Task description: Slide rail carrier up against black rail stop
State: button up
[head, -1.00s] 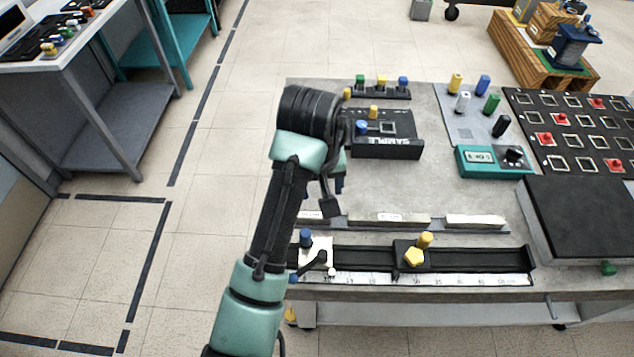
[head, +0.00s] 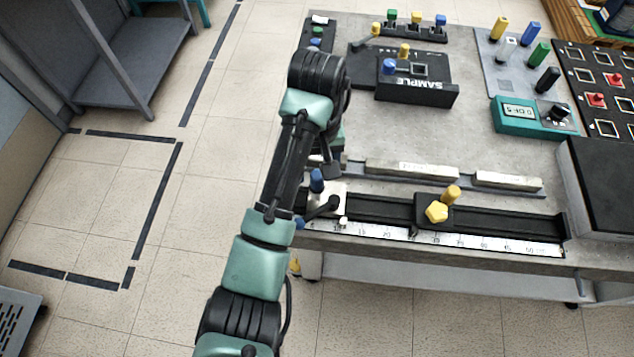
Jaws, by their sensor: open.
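The rail carrier (head: 333,196) is a pale block with a blue knob and a black lever, at the left part of the black rail (head: 380,209) along the bench's front edge. Part of it is hidden behind my arm. A clear stretch of rail separates the two. My gripper (head: 332,166) is mostly hidden behind my wrist, just above and behind the carrier. Its fingertips cannot be made out, and I see nothing held.
A scale strip (head: 480,241) runs along the rail's front. Pale bars (head: 412,170) lie behind the rail. A black SAMPLE box (head: 417,92), a teal meter (head: 519,114) and a large dark block (head: 606,180) stand on the bench (head: 400,135).

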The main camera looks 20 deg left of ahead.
aim_at(318, 175)
jog(key=shift+f, duration=1.55)
grip_shut()
